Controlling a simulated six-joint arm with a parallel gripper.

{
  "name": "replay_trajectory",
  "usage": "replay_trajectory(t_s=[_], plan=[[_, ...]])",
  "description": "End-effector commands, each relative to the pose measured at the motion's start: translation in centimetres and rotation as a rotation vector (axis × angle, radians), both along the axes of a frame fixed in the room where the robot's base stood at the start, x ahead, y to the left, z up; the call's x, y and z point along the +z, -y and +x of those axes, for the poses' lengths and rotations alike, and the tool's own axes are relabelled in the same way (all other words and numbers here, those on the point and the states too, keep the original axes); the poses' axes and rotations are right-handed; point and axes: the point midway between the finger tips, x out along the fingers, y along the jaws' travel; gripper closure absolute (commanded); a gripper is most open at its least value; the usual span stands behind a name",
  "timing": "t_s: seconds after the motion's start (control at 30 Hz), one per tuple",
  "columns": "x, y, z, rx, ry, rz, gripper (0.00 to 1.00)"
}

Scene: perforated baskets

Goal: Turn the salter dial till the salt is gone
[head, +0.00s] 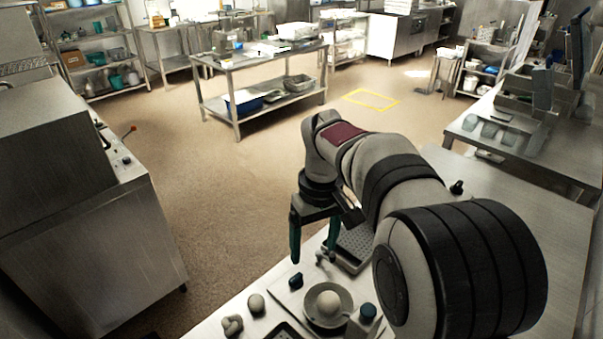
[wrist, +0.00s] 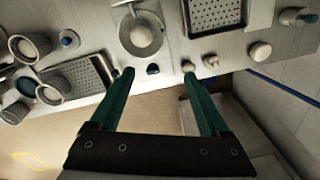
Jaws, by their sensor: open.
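My gripper (head: 314,256) is open above the near counter, its two green fingers apart and pointing down. The wrist view shows the gripper (wrist: 158,76) with nothing held. A round grey bowl (wrist: 144,52) holding a pale ball (wrist: 141,35) sits ahead of the fingertips; the bowl (head: 313,313) and ball (head: 328,302) also show in the head view. A small dark blue knob (wrist: 153,68) lies between the fingertips in the wrist picture, by the counter edge; it also shows in the head view (head: 295,282). I cannot tell which part is the salter dial, and no salt is discernible.
Perforated baskets (wrist: 106,66) (wrist: 239,25) stand on both sides of the bowl. Several grey cups (wrist: 52,92) are at the left, and pale rounded lumps (wrist: 260,51) at the right. A blue-topped block (head: 367,314) stands beside the bowl. Open floor (head: 240,200) lies past the counter edge.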

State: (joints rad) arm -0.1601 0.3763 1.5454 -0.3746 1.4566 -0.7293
Motion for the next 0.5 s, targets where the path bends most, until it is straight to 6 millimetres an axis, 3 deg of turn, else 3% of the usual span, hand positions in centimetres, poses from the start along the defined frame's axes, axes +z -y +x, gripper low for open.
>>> replay_trajectory(t_s=[0.03,0.1,0.2,0.37,0.5], plan=[[-1.6,-1.1,2.7,0.095,0.000,-0.012,0.20],[-3.4,-2.2,5.5,0.216,0.011,-0.026,0.20],[-5.0,-3.1,7.5,0.310,0.018,-0.035,0.20],[-7.3,-3.3,7.9,0.337,0.017,-0.039,0.20],[-11.3,-3.2,7.8,0.334,0.015,-0.037,0.20]])
